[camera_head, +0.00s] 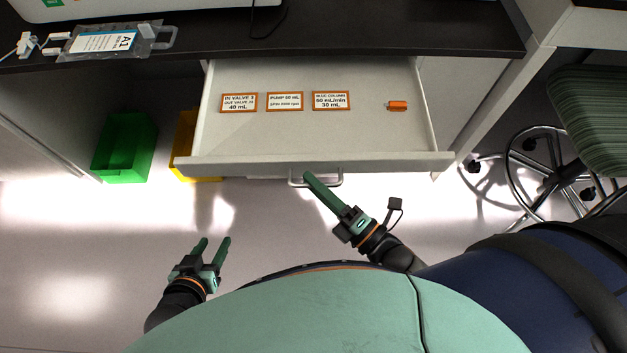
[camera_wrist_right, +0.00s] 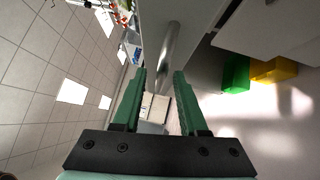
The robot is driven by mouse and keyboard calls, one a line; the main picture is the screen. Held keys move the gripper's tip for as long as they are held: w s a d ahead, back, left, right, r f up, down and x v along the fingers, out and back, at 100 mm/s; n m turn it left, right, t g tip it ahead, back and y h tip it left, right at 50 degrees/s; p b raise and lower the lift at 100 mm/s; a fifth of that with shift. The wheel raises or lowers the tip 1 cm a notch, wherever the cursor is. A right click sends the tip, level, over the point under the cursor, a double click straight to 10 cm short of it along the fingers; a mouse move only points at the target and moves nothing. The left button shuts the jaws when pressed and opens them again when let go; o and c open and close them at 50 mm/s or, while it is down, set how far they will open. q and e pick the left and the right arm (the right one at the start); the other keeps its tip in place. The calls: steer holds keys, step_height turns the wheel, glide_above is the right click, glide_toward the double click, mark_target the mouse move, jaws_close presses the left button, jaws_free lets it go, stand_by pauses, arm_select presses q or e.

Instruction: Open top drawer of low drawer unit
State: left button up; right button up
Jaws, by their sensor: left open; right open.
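The top drawer (camera_head: 330,135) of the low drawer unit is pulled out under the dark worktop, and its inside shows. Its metal handle (camera_head: 333,184) is on the front face; in the right wrist view the handle bar (camera_wrist_right: 172,42) runs between the open fingers and past their tips. My right gripper (camera_head: 308,175) is at the left part of the handle; its open fingers also show in the right wrist view (camera_wrist_right: 159,74). Whether they touch the bar cannot be told. My left gripper (camera_head: 213,241) is open and empty, low and to the left, away from the drawer.
Three orange-edged label cards (camera_head: 285,101) and a small orange item (camera_head: 397,105) lie in the drawer. A green bin (camera_head: 125,150) and a yellow bin (camera_head: 184,145) stand left. A chair (camera_head: 590,120) is at right. The floor before the drawer is clear.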

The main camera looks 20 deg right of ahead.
steer(key=v, duration=1.2)
